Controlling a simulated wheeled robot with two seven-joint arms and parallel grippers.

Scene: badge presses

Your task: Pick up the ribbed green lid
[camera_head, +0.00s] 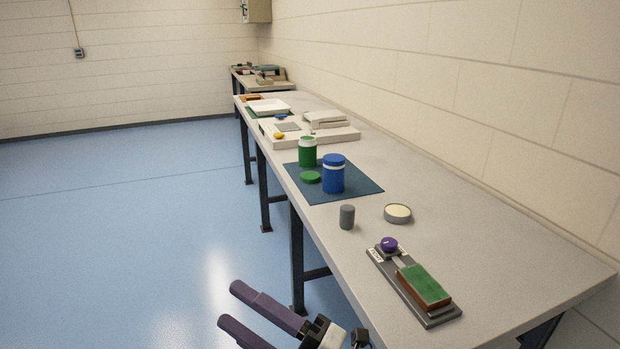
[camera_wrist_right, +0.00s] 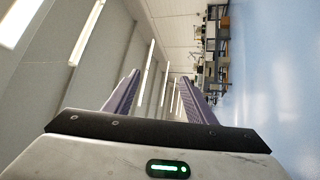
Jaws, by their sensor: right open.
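The green lid (camera_head: 310,177) lies flat on a dark blue mat (camera_head: 352,190) on the long bench; its ribs are too small to make out. It lies in front of a green jar (camera_head: 307,153) with a white rim and left of a blue jar (camera_head: 333,176) with a blue lid. My right gripper (camera_head: 236,306) is open and empty, with purple fingers, low at the front of the view, over the floor beside the bench. Its fingers also show apart in the right wrist view (camera_wrist_right: 160,85), with nothing between them. My left gripper is not in view.
A grey cylinder (camera_head: 347,217), a round cream-topped tin (camera_head: 397,213) and a grey base (camera_head: 416,291) with a purple knob and green-topped block stand nearer on the bench (camera_head: 480,235). White trays and boxes (camera_head: 325,123) stand beyond the mat. The right part of the bench is bare.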

